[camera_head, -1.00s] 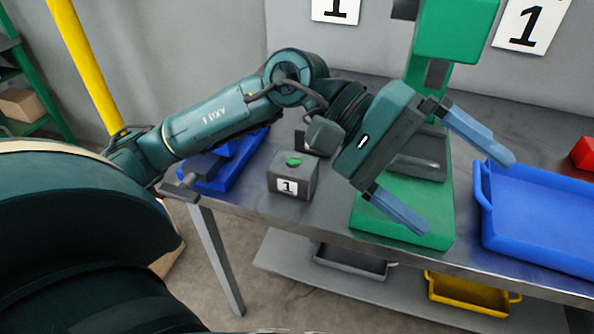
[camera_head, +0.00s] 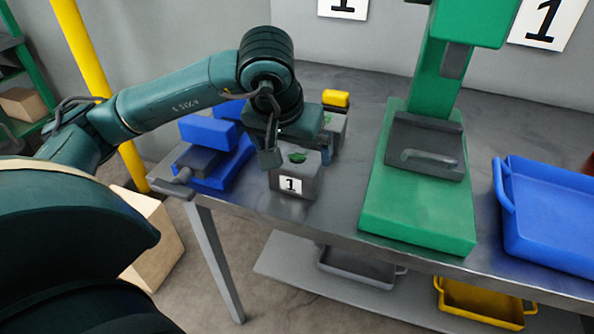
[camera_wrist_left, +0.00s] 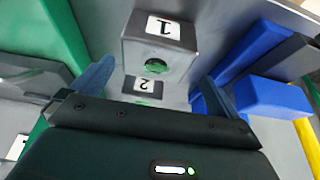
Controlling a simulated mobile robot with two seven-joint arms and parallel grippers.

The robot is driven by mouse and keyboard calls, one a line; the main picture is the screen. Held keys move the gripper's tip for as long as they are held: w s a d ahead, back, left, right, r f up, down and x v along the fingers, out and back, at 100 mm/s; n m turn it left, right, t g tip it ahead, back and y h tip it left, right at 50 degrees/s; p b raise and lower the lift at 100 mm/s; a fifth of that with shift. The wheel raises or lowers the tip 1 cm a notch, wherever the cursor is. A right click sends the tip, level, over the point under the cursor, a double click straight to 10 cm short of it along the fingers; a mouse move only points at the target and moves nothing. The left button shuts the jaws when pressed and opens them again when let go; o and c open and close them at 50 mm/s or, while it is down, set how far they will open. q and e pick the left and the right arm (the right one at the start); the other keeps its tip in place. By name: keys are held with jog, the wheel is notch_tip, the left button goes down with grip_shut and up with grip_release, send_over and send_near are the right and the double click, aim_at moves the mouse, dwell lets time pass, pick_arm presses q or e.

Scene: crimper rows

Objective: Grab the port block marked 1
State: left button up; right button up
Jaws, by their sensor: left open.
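The port block marked 1 (camera_head: 302,187) is a grey block with a green round port on top and a white label on its front. It stands upright near the table's front edge. My left gripper (camera_head: 298,153) is open and points down, just above and behind the block; one finger shows by its left rear. In the left wrist view, block 1 (camera_wrist_left: 184,60) appears upside down beyond the fingertips, roughly between the two blue fingers (camera_wrist_left: 150,88). Touching cannot be made out. My right gripper is not in view.
A block marked 2 (camera_wrist_left: 143,86) sits close behind block 1. A yellow-topped item (camera_head: 336,98) is behind the gripper. A blue fixture (camera_head: 208,133) stands left, a green press (camera_head: 418,215) right, and a blue tray (camera_head: 550,250) farther right.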

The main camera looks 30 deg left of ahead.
aim_at(298, 158)
pick_arm(q)
jog(key=shift+d+x, duration=0.15)
jog(key=shift+x, duration=1.35)
jog(key=shift+d+x, duration=0.15)
jog(key=shift+x, duration=1.4)
jog(key=shift+c, duration=0.3)
jog(key=c, duration=1.5)
jog(key=shift+r, duration=0.1)
jog(key=shift+c, duration=0.4)
